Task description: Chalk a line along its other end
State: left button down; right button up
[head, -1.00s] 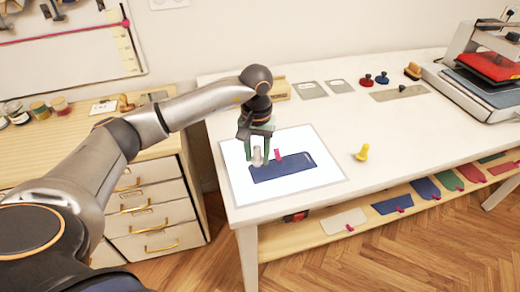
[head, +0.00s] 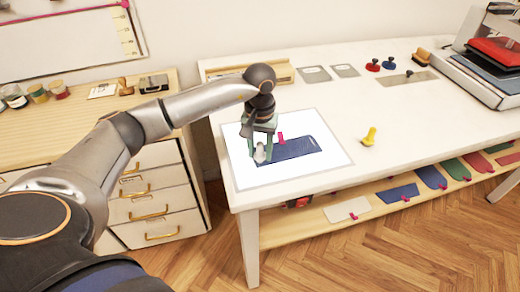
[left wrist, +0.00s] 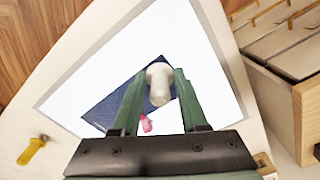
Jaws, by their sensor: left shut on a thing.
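A dark blue piece of cloth (head: 295,148) lies flat on the bright white panel (head: 325,168) at the near left of the table. A pink tag (head: 281,138) sits at its far edge; both cloth (left wrist: 107,98) and tag (left wrist: 146,123) also show in the left wrist view. My left gripper (head: 262,147) points down over the cloth's left end, shut on a whitish, rounded chalk (left wrist: 158,83). The chalk hides part of that end. I cannot tell whether its tip touches the cloth. My right gripper is not in view.
A shelf (head: 290,227) below holds several coloured pieces with pink tags. A press (head: 490,65) stands at the far right. A drawer cabinet (head: 150,205) is at left.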

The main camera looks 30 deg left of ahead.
pick_arm(q)
jog(key=shift+f+b, duration=0.35)
jog(key=shift+f, duration=0.05)
dwell(0.5)
jog(key=shift+a, duration=0.1)
jog(key=shift+w+a+b, duration=0.4)
jog(key=shift+a, duration=0.1)
dwell(0.3)
jog(key=shift+w+a+f+b, duration=0.1)
jog(key=shift+w+a+b, duration=0.25)
jog(key=shift+a+b, duration=0.1)
jog(key=shift+w+a, duration=0.1)
jog(key=shift+a, duration=0.1)
jog(key=shift+w+a+b, duration=0.3)
jog(key=shift+w+a, duration=0.15)
jog(key=shift+a, duration=0.05)
